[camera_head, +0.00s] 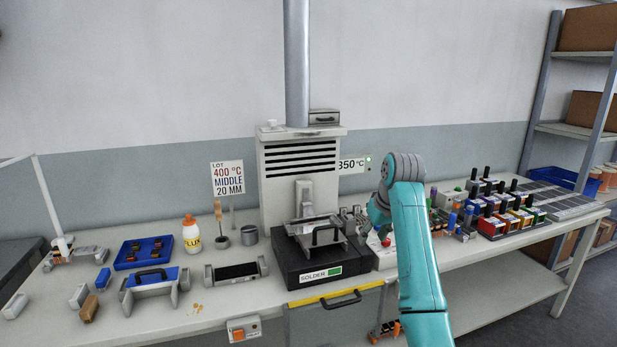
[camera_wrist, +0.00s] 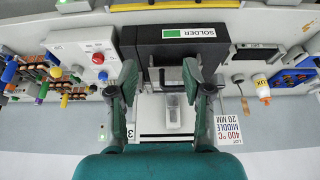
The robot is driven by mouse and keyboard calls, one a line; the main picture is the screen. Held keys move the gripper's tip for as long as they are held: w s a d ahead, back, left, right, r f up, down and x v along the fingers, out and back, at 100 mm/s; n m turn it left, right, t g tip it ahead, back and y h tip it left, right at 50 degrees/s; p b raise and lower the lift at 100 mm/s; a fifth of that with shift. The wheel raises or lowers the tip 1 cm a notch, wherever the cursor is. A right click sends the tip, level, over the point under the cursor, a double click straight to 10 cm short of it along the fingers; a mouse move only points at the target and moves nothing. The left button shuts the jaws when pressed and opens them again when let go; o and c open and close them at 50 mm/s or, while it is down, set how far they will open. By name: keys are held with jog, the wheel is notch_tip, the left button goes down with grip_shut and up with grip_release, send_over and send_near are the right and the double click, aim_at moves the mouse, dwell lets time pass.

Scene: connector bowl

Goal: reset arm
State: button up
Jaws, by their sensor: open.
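My teal arm rises in front of the bench at the right of centre in the head view. My gripper (camera_wrist: 160,80) shows in the wrist view with its two fingers spread apart and nothing between them. The black solder pot (camera_head: 320,262), labelled SOLDER, stands on the bench to the left of my arm. It also shows beyond my fingertips in the wrist view (camera_wrist: 190,48). In the head view my arm hides much of the gripper and part of the bench behind it.
A white control box with a red button (camera_wrist: 98,58) lies beside the pot. Colourful connectors (camera_head: 505,215) fill trays at the right. A flux bottle (camera_head: 191,234), a blue tray (camera_head: 144,252) and metal fixtures stand at the left. A fume hood (camera_head: 300,170) rises behind the pot.

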jog(key=s+f+m+t, duration=0.1)
jog(key=s+f, duration=0.3)
jog(key=f, duration=1)
jog(key=s+f+t, duration=0.2)
jog(key=s+f, duration=0.2)
jog(key=f, duration=0.9)
jog(key=s+f+m+t, duration=0.1)
jog(key=s+f, duration=0.6)
jog(key=s, duration=0.3)
jog(key=s+f+t, duration=0.1)
jog(key=s+f, duration=0.7)
jog(key=s, duration=0.1)
jog(key=s+d+r+m+t+h, duration=0.1)
jog(key=s, duration=1.1)
jog(key=s+d+r+t, duration=0.1)
jog(key=s+t, duration=0.1)
jog(key=s, duration=0.9)
jog(key=s+r+t, duration=0.2)
jog(key=s+r, duration=1.6)
jog(key=shift+s+a+m, duration=0.15)
jog(key=shift+s+m, duration=0.05)
jog(key=shift+m, duration=0.1)
